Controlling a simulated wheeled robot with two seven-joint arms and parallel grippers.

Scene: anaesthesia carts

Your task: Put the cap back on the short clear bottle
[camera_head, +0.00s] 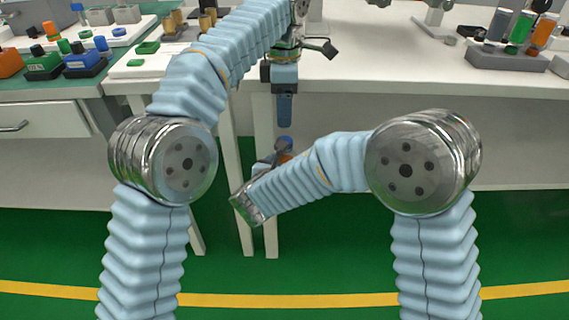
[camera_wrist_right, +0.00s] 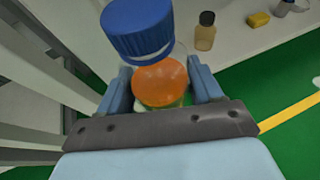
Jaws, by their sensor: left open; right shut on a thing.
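My right gripper (camera_wrist_right: 160,72) is shut on a short clear bottle with orange contents (camera_wrist_right: 161,84). A blue ridged cap (camera_wrist_right: 138,28) shows just above the orange part in the right wrist view, off to its left. I cannot tell whether the cap touches the bottle. In the head view a small orange patch (camera_head: 287,143) shows at my right gripper, which is largely hidden by its own arm, below the table edge. My left gripper (camera_head: 285,108) is open, pointing down in front of the table edge, above the right one.
The white table (camera_head: 400,65) spans the back. A rack (camera_head: 505,59) of bottles stands at its right. Capped containers (camera_head: 85,62) and a tray stand at the left. The right wrist view shows a dark-capped amber bottle (camera_wrist_right: 205,31) and a yellow block (camera_wrist_right: 258,19).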

